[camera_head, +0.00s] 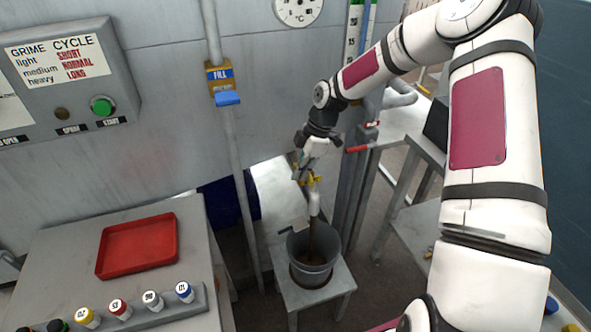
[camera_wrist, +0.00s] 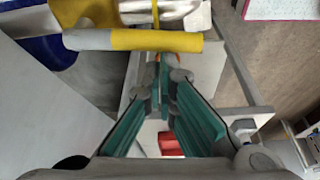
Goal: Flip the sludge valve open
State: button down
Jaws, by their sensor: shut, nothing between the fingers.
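The sludge valve's yellow handle (camera_head: 312,180) is on a pale pipe with a downturned spout (camera_head: 314,203) above a grey bucket (camera_head: 331,243). A brown streak runs from below the spout down into the bucket, which has brown matter inside. In the wrist view the yellow lever (camera_wrist: 150,40) with a grey end lies across the picture, just beyond my fingertips. My gripper (camera_head: 301,170) is beside the valve; its teal fingers (camera_wrist: 163,68) are shut and empty. I cannot tell whether they touch the lever.
The bucket stands on a small grey stool (camera_head: 335,285). A red-handled lever (camera_head: 358,148) sticks out right of my gripper. A blue FILL valve (camera_head: 227,98) is on the wall pipe. A table with a red tray (camera_head: 138,245) and several capped bottles is at left.

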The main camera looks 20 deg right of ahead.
jog(key=shift+s+d, duration=0.15)
jog(key=shift+d, duration=0.35)
jog(key=shift+r, duration=0.15)
dwell(0.3)
